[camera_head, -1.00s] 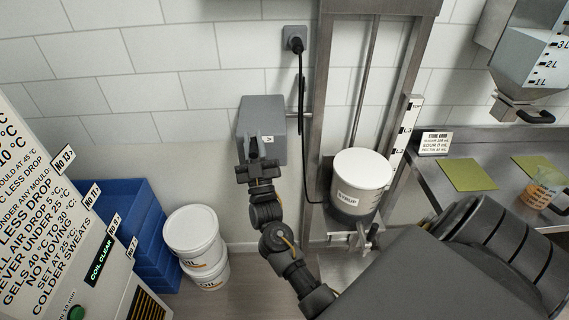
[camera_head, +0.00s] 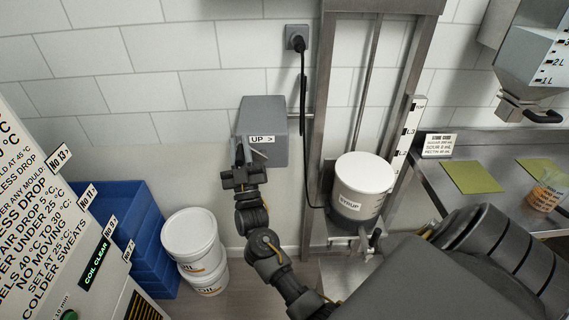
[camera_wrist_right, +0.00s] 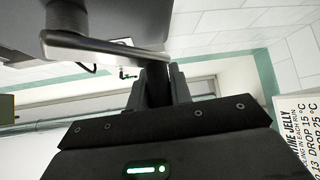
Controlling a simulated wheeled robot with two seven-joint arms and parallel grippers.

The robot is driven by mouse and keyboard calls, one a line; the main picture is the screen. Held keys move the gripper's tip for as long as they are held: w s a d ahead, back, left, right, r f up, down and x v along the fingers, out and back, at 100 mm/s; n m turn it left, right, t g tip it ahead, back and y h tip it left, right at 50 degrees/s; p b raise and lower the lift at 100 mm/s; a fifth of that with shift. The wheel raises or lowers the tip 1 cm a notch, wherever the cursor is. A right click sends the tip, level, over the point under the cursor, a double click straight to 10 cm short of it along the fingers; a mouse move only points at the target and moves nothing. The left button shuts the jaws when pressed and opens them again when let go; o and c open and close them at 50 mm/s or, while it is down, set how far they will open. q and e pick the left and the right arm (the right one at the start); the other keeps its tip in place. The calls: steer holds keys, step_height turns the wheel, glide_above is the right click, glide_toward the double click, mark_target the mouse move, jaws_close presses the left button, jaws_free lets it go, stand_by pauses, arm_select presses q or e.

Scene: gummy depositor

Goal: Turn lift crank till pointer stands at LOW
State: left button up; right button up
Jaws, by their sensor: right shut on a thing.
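The lift crank shows in the right wrist view as a flat grey arm (camera_wrist_right: 95,48) with a dark handle (camera_wrist_right: 157,82). My right gripper (camera_head: 242,165) is shut on this handle, in front of the grey crank box (camera_head: 265,117) marked "UP >". In the right wrist view its fingers (camera_wrist_right: 157,90) stand either side of the handle. The syrup pail (camera_head: 358,190), white-lidded, sits upright on the lift between steel posts. The white scale (camera_head: 407,135) beside it shows marks such as L3 and L2. I cannot make out the pointer or a LOW mark. My left gripper is out of view.
White pails (camera_head: 192,240) and blue crates (camera_head: 137,230) stand at the left. A steel table (camera_head: 440,190) with green mats (camera_head: 470,176) is at the right. A black cable (camera_head: 303,110) hangs between the crank box and the lift. My arm crosses the foreground.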

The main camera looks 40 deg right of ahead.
steer(key=f+b, duration=0.1)
steer(key=a+f+b, duration=0.1)
steer(key=f+b, duration=0.1)
steer(key=shift+w+a, duration=0.15)
steer(key=shift+w, duration=0.2)
steer(key=shift+o, duration=0.2)
step_height(320, 180, down, 3)
steer(key=shift+f+b, duration=0.1)
steer(key=shift+b, duration=1.15)
steer(key=shift+c, duration=0.2)
